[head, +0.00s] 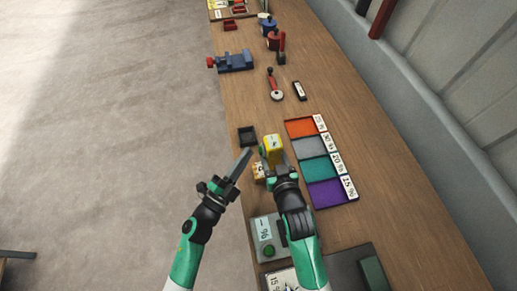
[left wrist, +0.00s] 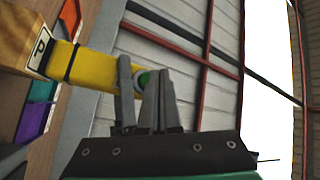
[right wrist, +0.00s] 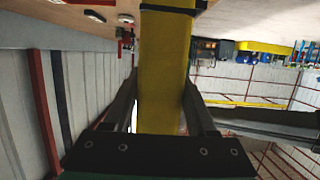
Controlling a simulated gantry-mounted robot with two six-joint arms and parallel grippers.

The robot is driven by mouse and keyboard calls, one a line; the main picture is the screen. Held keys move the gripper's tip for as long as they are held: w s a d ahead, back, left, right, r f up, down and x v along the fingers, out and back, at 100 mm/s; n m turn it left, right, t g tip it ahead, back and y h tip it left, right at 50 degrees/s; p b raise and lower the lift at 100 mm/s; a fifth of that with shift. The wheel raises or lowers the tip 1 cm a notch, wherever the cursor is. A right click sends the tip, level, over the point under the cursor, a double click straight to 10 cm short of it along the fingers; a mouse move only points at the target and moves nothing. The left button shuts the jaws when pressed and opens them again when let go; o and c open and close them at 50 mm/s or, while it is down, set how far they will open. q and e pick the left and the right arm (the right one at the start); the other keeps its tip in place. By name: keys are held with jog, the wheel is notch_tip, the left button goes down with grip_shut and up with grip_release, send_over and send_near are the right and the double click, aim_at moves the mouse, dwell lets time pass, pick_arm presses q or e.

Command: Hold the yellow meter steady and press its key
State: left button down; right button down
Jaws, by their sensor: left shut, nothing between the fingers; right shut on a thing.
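The yellow meter (head: 272,146) is in my right gripper (head: 275,160), whose fingers close on its two sides. Its yellow body with a black band fills the middle of the right wrist view (right wrist: 165,70). A round green key (left wrist: 143,79) shows on the meter in the left wrist view, partly behind the fingers; in the head view it is on the meter's left side (head: 263,150). My left gripper (head: 247,153) is shut and empty, its tips pointing toward the key from the left. In the head view a small gap shows between them.
A small black tray (head: 248,136) lies just beyond my left fingertips. A row of coloured trays (head: 342,165) with percent labels is to the right. A grey box with a green button (head: 267,250) stands nearer. A blue vise (head: 235,61) is farther back.

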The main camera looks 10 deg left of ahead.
pick_arm(q)
jog(key=shift+d, duration=0.1)
jog(key=shift+w+d, duration=0.15)
jog(key=shift+d, duration=0.2)
jog(key=shift+w+d, duration=0.15)
jog(key=shift+d, duration=0.3)
dwell(0.9)
jog(key=shift+a, duration=0.1)
jog(key=shift+s+a, duration=0.3)
jog(key=shift+a, duration=0.5)
jog(key=a, duration=0.1)
jog(key=s+a, duration=0.1)
jog(key=a, duration=0.2)
jog(key=shift+s+a, duration=0.3)
jog(key=shift+a, duration=0.05)
dwell(0.4)
